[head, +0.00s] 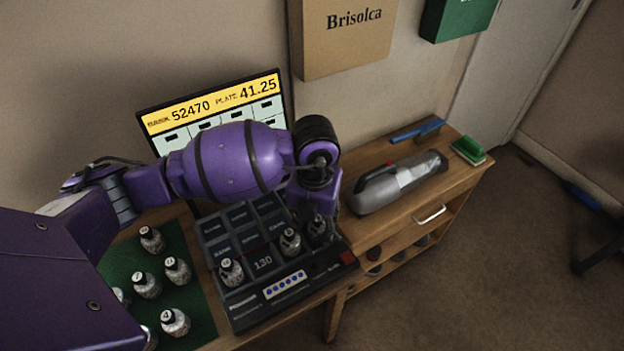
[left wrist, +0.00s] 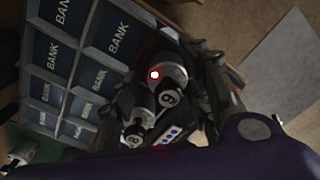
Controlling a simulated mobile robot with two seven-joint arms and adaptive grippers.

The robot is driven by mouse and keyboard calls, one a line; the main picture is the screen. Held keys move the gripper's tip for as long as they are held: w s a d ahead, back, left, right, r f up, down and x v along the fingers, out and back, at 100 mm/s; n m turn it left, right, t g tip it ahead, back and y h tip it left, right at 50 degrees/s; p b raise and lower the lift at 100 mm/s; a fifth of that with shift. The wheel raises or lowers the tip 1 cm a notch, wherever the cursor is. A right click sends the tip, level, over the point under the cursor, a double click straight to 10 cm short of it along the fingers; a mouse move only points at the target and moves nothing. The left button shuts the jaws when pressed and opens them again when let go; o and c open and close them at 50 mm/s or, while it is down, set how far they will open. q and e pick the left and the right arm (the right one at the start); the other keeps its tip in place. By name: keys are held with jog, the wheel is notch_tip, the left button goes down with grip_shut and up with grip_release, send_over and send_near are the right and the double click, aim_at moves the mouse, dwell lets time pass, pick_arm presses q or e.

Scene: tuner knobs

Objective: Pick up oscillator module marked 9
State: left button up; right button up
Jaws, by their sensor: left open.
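My left gripper (head: 316,208) is over the right part of the dark console (head: 245,312), pointing down, with its jaws open. A silver oscillator module with a black cap (head: 318,229) stands right below it, partly covered. In the left wrist view a module with a mark that looks like 9 (left wrist: 168,98) is close beside the dark fingers (left wrist: 208,85). I cannot tell whether it is between them. A second module marked like 8 (left wrist: 134,134) stands near it. Two more modules, one in the middle (head: 290,241) and one at left (head: 231,271), stand on the console.
Several loose modules stand on the green mat (head: 196,290) at left. A screen (head: 170,118) rises behind the console.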

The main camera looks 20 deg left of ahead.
pick_arm(q)
grip_shut()
dwell(0.3)
